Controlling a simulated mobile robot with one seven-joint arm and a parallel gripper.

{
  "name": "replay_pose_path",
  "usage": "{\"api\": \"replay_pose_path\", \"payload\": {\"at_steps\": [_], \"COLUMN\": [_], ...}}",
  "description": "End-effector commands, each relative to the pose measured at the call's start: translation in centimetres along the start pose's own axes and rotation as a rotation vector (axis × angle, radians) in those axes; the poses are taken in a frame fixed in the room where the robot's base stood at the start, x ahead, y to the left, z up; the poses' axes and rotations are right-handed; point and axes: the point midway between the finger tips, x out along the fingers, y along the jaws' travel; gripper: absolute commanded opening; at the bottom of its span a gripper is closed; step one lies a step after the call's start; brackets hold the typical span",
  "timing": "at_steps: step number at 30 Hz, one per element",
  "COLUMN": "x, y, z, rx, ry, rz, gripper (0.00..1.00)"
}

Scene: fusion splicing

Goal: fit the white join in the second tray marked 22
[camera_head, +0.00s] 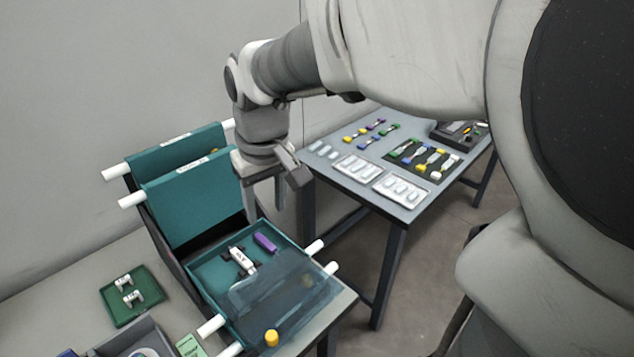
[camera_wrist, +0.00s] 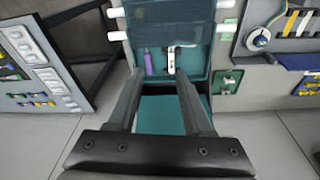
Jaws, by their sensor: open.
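My gripper (camera_head: 265,200) is open and empty, pointing down above the lowered teal tray (camera_head: 207,268) of the rack. In the wrist view my gripper (camera_wrist: 160,85) shows its two fingers apart, with the tray beyond them. In that tray lies a white piece with dark marks (camera_head: 240,260), seen also in the wrist view (camera_wrist: 171,61); I cannot tell whether it is the join or a label. A purple piece (camera_head: 265,242) lies beside it. Two more teal trays (camera_head: 190,200) stand upright behind. I cannot read a 22 on any tray.
A clear cover (camera_head: 290,285) lies over the tray's near part, with a yellow cap (camera_head: 271,338) at its edge. A grey table (camera_head: 330,180) behind holds several coloured joins and a dark mat (camera_head: 425,160). A green tray (camera_head: 148,303) with white clips is at the left.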

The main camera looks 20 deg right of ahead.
Motion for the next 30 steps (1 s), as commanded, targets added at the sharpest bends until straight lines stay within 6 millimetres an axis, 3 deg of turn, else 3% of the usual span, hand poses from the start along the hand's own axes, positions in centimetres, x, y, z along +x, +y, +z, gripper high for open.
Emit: {"api": "replay_pose_path", "payload": {"at_steps": [1, 6, 18, 30], "x": [-2.1, -4.0, -5.5, -5.3], "y": [0.0, 0.6, 1.1, 1.1], "z": [0.9, 4.5, 11.8, 13.1], "rx": [0.010, 0.069, 0.189, 0.213], "ry": [0.061, 0.132, 0.283, 0.310], "rz": [0.008, 0.022, 0.047, 0.050], "gripper": [0.51, 0.51, 0.51, 0.51]}}
